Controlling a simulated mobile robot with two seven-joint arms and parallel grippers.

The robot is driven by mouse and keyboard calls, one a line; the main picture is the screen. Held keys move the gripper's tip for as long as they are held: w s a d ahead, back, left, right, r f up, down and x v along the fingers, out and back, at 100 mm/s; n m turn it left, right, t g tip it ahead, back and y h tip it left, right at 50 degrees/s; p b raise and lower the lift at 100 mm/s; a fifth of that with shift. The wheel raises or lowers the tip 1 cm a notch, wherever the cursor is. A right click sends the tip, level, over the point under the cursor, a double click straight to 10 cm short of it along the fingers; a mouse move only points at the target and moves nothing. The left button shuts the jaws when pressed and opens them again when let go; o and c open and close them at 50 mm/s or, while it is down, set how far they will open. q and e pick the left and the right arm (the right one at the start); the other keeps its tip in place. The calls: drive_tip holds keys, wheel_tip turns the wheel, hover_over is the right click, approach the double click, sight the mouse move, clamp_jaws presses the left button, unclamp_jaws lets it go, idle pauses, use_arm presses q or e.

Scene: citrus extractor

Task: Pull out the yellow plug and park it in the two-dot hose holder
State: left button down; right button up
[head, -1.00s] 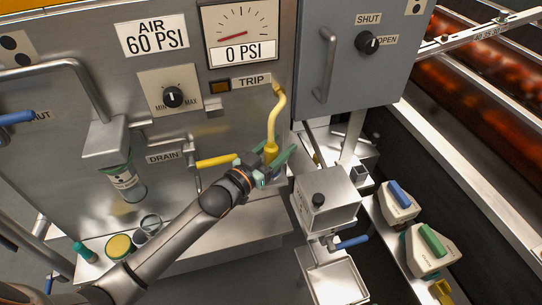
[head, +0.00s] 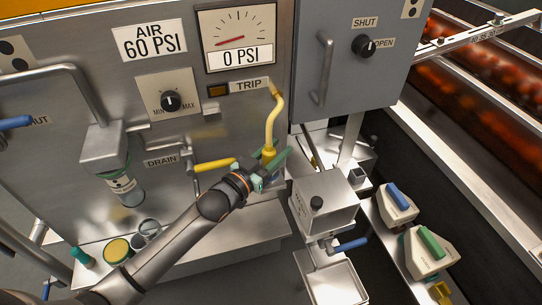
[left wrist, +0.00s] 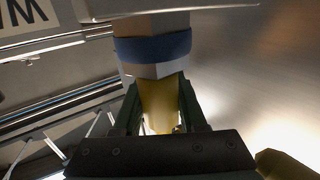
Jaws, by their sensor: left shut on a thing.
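The yellow plug (head: 268,155) is at the lower end of a curved yellow hose (head: 272,115) that runs up to the panel near the TRIP label. My left gripper (head: 271,165) is shut on the plug, green fingers on both sides. In the left wrist view the yellow plug (left wrist: 160,100) sits between the fingers, against a metal fitting with a blue ring (left wrist: 152,47). Fingers and arm hide part of the plug in the head view. Two-dot plates show at the panel's upper left (head: 15,52) and the cabinet's top right (head: 411,8). My right gripper is not in view.
A yellow DRAIN handle (head: 214,165) is close left of my gripper. A steel box (head: 322,200) with a blue-handled valve stands to the right. Jars (head: 117,249) stand on the lower left shelf. A grey cabinet (head: 355,60) overhangs at the upper right.

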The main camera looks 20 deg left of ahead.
sight(271, 144)
use_arm(q)
drive_tip(key=shift+r, duration=0.6)
wheel_tip(271, 144, up, 2)
drive_tip(key=shift+r+p, duration=0.2)
drive_tip(key=shift+p, duration=0.5)
drive_tip(key=s+d+r+p, duration=0.2)
drive_tip(key=s+r+p, duration=0.1)
drive_tip(key=s+r, duration=0.6)
drive_tip(key=s, duration=0.4)
drive_tip(key=shift+s+d+r, duration=0.2)
drive_tip(key=shift+s+d, duration=0.05)
drive_tip(key=shift+s, duration=0.15)
drive_tip(key=shift+r, duration=0.15)
